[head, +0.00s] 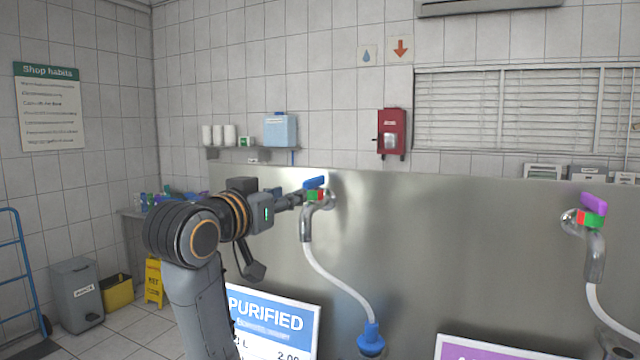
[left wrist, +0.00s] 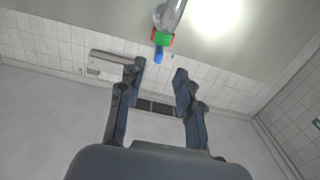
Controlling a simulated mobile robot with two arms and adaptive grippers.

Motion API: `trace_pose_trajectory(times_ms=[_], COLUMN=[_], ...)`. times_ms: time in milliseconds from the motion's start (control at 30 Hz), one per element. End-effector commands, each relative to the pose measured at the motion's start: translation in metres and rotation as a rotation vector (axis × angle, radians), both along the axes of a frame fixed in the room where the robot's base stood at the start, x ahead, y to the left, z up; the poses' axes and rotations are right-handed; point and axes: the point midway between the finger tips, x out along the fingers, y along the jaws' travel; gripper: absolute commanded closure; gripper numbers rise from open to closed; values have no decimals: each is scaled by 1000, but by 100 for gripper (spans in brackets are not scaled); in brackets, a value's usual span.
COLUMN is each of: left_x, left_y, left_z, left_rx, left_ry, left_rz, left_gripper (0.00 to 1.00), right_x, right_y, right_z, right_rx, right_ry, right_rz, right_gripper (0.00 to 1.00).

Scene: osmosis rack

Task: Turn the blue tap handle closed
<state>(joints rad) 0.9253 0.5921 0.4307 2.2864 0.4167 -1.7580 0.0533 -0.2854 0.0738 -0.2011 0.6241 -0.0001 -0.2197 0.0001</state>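The blue tap handle (head: 315,182) sits on top of a chrome tap (head: 307,225) on the steel panel, above a red and green collar. In the head view the handle points sideways, slightly tilted. My left gripper (head: 290,200) comes in from the left, with its fingertips close to the handle. In the left wrist view my left gripper (left wrist: 159,70) is open, and the blue handle (left wrist: 158,54) shows end-on just beyond the gap between the fingertips. I cannot tell whether a finger touches it. My right gripper is out of view.
A white hose (head: 340,281) runs from the tap to a blue nozzle (head: 371,340). A purple-handled tap (head: 593,204) stands at the right. A PURIFIED sign (head: 272,316) is below my left arm. The steel panel (head: 450,240) between the taps is clear.

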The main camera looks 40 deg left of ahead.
Motion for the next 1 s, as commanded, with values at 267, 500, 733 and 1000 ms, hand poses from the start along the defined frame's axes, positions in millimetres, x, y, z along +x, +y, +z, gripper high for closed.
trace_pose_trajectory(times_ms=[267,500,733,1000], left_x=[55,98,118,121], left_y=[16,30,37,37], left_z=[2,0,-1,-3], left_rx=[-4,-2,0,3], left_ry=[7,6,2,2], left_rz=[-2,-1,0,0], left_gripper=[65,65,65,65], right_x=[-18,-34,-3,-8], right_y=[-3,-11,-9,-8], right_z=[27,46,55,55], right_rx=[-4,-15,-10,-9], right_ry=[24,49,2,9], right_rz=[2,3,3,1], right_gripper=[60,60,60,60])
